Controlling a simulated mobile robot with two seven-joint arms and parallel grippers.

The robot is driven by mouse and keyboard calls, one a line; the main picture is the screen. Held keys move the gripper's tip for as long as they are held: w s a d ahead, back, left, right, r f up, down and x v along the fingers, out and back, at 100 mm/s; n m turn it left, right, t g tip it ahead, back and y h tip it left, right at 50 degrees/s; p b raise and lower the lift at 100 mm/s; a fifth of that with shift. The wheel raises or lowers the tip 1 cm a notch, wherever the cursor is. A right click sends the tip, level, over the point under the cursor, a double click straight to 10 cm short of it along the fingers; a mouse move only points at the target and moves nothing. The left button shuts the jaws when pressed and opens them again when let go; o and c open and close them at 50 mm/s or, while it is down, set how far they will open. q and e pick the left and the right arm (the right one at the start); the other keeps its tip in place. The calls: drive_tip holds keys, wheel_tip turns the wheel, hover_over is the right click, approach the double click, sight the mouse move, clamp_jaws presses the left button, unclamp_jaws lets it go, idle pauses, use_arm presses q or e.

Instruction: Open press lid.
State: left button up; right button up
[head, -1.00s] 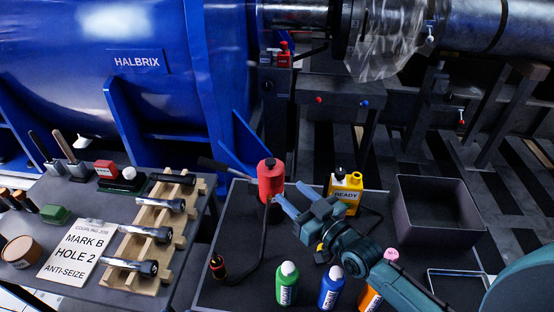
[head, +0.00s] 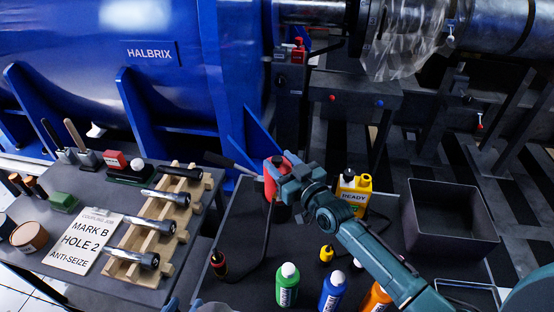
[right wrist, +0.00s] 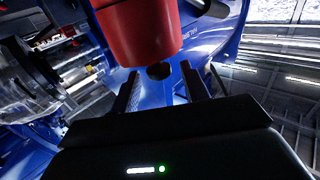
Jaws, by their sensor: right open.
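A red cylinder (head: 271,186) with a dark base and a dark bar (head: 230,163) pointing left stands at the back of the dark worktable; I take it for the press, but its lid is not clearly distinguishable. My right gripper (head: 280,171) is at its upper right side, covering part of it. In the right wrist view, the red body (right wrist: 138,30) hangs in at the top, just beyond the open fingers (right wrist: 160,75); contact cannot be told. Blue-grey tips at the bottom edge of the head view seem to be my left gripper (head: 188,305), mostly cut off.
A yellow READY container (head: 354,193) stands just right of my right gripper, with a dark open bin (head: 453,247) beyond. Green (head: 287,287), blue (head: 332,292) and orange bottles stand in front. A cable loops left of the arm. A wooden rack (head: 128,235) holds bolts at left.

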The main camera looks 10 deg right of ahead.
drive_tip(key=shift+x, duration=1.1)
clamp_jaws()
